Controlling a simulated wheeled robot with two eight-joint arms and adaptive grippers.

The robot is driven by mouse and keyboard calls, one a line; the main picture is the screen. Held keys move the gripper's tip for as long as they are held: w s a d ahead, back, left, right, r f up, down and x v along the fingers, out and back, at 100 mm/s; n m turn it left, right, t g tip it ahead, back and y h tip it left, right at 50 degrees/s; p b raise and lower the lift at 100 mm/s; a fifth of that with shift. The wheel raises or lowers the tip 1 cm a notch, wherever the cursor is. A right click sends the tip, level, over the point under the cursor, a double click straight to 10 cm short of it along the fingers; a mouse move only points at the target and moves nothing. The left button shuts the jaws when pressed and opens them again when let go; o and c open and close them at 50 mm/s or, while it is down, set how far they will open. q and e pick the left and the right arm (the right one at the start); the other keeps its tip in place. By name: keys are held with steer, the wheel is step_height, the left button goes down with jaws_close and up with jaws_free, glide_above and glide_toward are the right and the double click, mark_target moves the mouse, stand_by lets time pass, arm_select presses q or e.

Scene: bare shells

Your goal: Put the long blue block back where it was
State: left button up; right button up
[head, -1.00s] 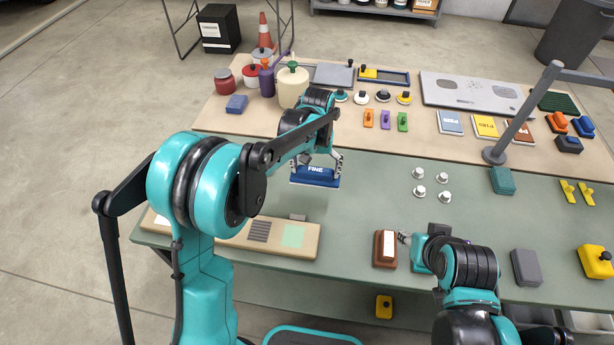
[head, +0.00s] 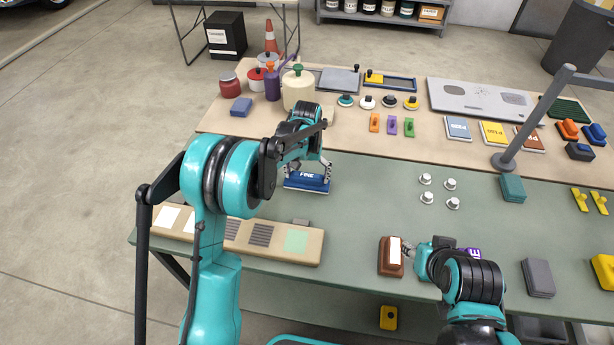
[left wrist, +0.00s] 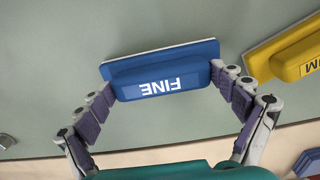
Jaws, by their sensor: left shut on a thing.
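The long blue block (head: 306,182), marked FINE, is in my left gripper (head: 307,177) over the green bench mat, behind the tan board. In the left wrist view the blue block (left wrist: 165,77) lies across the middle, with a finger at each end. My left gripper (left wrist: 168,98) is shut on it. Whether its pale underside touches the mat I cannot tell. A yellow block (left wrist: 285,53) lies to its right in the left wrist view, partly cut off. My right gripper (head: 410,249) is beside a brown block with a white label (head: 391,256); its fingers are too small to read.
The tan board (head: 270,242) with coloured patches lies along the front left edge. Several white knobs (head: 427,180) stand to the right of the blue block. A grey post (head: 525,130) rises at the right. A cream jar (head: 299,92) stands behind the left arm.

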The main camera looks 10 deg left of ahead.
arm_select(q)
steer(key=shift+f, duration=0.15)
steer(key=o, duration=0.7)
